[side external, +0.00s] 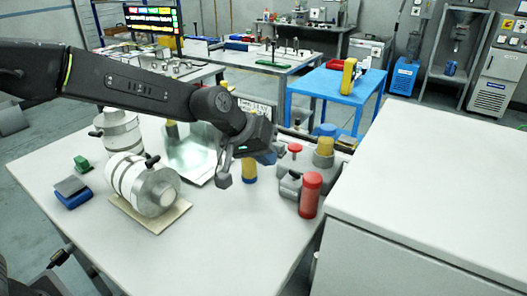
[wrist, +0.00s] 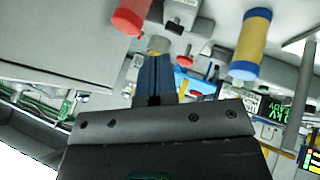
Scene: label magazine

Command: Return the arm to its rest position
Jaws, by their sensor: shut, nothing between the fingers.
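My gripper (side external: 270,157) hangs above the table at the end of my arm, which reaches in from the left. In the wrist view its dark blue fingers (wrist: 155,70) are together, with nothing held between them. A yellow-and-blue cylinder (side external: 250,172) stands on the table close to my gripper in the side view. It also shows at the upper right of the wrist view (wrist: 250,45). My gripper is clear of the table top. My arm hides part of the back of the table.
On the white table (side external: 230,240), a red cylinder (side external: 311,195) stands beside a grey device (side external: 290,186) at right. A large white-and-grey cylinder (side external: 150,187) lies on a board at left. A white cabinet (side external: 430,190) borders the right. The front middle is clear.

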